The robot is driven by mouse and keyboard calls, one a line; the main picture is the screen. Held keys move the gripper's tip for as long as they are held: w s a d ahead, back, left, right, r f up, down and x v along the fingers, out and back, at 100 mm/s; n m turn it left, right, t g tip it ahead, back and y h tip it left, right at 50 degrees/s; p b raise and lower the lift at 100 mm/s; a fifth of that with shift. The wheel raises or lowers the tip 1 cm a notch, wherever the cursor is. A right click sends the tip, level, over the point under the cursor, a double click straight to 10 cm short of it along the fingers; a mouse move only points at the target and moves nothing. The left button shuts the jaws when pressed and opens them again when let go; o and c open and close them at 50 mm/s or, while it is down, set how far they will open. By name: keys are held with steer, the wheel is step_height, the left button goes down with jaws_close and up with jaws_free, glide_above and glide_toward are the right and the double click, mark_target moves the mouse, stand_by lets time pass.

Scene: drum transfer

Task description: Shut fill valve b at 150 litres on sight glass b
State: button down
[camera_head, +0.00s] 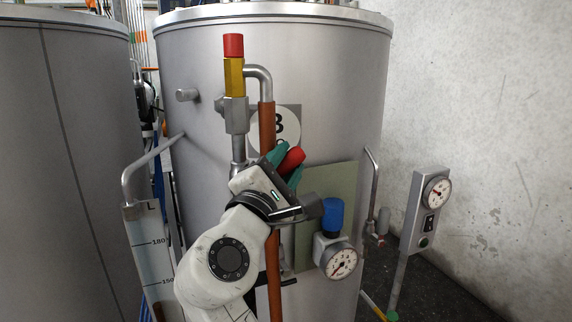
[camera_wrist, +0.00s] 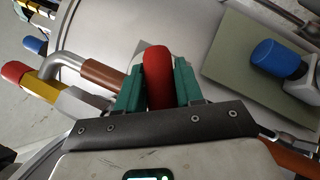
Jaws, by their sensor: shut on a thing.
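My gripper (camera_head: 284,156) has green fingers and is in front of drum B (camera_head: 330,90), beside the copper pipe (camera_head: 267,130). It is shut on a red handle (camera_head: 292,161), which also shows between the fingers in the wrist view (camera_wrist: 158,78). The valve body under the handle is hidden, so I cannot tell how far it is turned. The sight glass (camera_head: 150,255) is at the lower left, with marks 180 and 150 and an "L" at its top. The 150 mark is near the lower part of the picture. I cannot make out a liquid level.
A yellow valve with a red cap (camera_head: 233,75) stands above my arm. A blue-capped regulator (camera_head: 333,215) with a round gauge (camera_head: 336,259) is right of my gripper. A control post with a dial (camera_head: 437,192) stands by the right wall. Another drum (camera_head: 60,150) is at left.

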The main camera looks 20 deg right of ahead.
steer(key=c, duration=0.8)
jaws_free()
steer(key=b+v, duration=0.2)
steer(key=v, duration=0.9)
